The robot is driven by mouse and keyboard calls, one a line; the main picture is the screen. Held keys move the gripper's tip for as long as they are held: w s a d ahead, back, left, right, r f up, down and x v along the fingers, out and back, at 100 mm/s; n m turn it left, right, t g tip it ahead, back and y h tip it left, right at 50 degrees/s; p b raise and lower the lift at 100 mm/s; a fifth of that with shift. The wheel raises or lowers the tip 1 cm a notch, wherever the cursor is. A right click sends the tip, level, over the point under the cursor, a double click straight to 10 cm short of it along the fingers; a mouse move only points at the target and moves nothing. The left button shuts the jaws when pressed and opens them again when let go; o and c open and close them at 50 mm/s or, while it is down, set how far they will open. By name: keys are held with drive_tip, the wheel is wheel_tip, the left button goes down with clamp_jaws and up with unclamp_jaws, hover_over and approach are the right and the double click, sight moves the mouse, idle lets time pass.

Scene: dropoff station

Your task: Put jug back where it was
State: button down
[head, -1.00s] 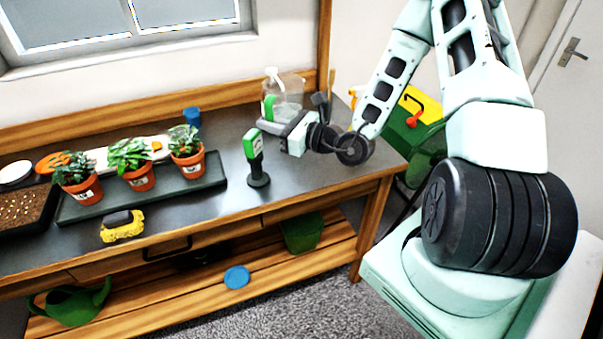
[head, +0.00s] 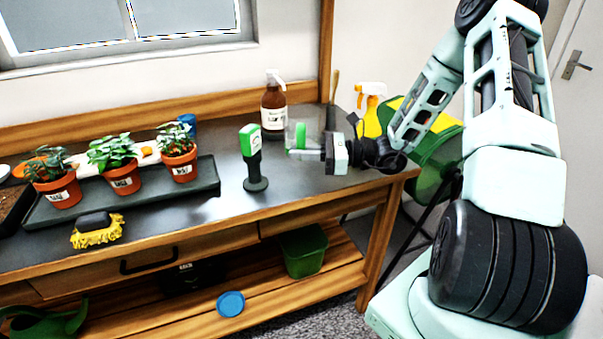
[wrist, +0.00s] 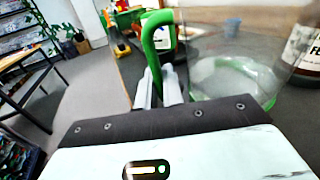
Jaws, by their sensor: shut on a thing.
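The jug is clear with a green handle; in the wrist view its body (wrist: 232,68) fills the upper right. My gripper (wrist: 165,88) is shut on the green handle, which rises between the two pale fingers. In the head view the jug (head: 300,136) shows small and partly see-through at the tip of my gripper (head: 303,153), over the right part of the workbench (head: 225,205). I cannot tell whether its base touches the bench top.
A brown bottle (head: 273,107) stands behind the jug, and a green-and-black upright device (head: 254,160) stands to its left. An orange-and-white spray bottle (head: 370,97) is behind my gripper. Potted plants stand in a dark tray (head: 205,190) at left. Bare bench lies in front of the jug.

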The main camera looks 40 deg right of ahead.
drive_tip(key=shift+f, duration=2.6)
drive_tip(key=shift+f, duration=0.1)
drive_tip(key=c, duration=1.5)
unclamp_jaws()
drive_tip(key=shift+f, duration=0.1)
drive_tip(key=shift+c, duration=0.2)
